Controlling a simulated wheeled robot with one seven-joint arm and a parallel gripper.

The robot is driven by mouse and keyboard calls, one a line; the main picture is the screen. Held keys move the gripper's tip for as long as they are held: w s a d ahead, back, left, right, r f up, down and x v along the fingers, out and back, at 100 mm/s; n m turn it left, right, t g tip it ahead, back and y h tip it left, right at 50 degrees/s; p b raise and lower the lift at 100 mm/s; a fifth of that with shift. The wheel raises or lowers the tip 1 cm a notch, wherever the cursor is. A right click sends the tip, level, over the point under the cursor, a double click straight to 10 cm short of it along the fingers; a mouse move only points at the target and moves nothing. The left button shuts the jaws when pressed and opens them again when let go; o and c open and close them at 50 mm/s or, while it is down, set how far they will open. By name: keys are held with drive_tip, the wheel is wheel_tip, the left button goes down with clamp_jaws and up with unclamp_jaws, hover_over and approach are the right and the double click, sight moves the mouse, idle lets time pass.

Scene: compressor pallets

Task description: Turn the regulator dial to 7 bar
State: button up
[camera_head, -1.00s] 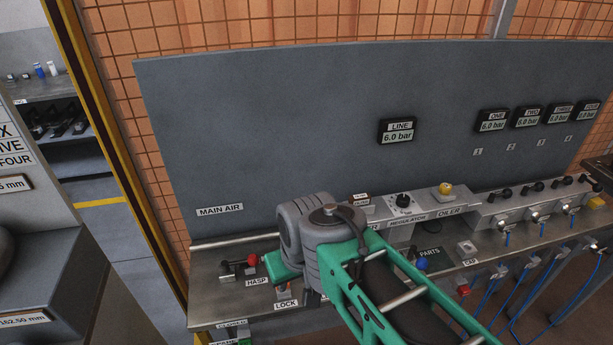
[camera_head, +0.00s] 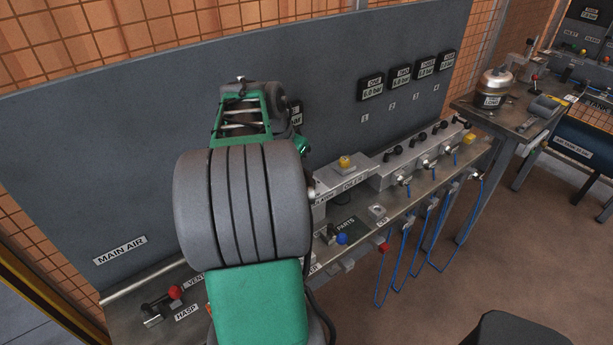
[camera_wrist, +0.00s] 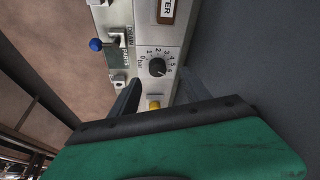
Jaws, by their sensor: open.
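The regulator dial (camera_wrist: 157,67) is a round black knob on a pale panel in the wrist view, ringed by a printed bar scale. Its pointer mark is too small to read surely. My gripper (camera_wrist: 158,91) is open, with dark fingers to either side below the dial in the picture. The dial appears beyond the fingertips, and I see no contact. In the head view my arm hides the dial and the fingers. The LINE display (camera_head: 296,113) is mostly hidden behind my arm there, and its number cannot be read.
The yellow-topped oiler (camera_head: 345,163) stands beside the regulator; its yellow part (camera_wrist: 154,104) shows near my fingers. A blue knob (camera_head: 341,239) sits by the PARTS label. Several valves and blue hoses (camera_head: 413,235) line the bench to the right. The grey backboard (camera_head: 90,160) rises behind.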

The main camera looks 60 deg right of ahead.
sight(308, 182)
drive_tip(key=x, duration=0.5)
drive_tip(key=s+p+x, duration=0.1)
drive_tip(key=x, duration=0.2)
drive_tip(key=shift+d+r, duration=0.15)
drive_tip(key=shift+d, duration=0.2)
drive_tip(key=shift+c, duration=0.3)
clamp_jaws()
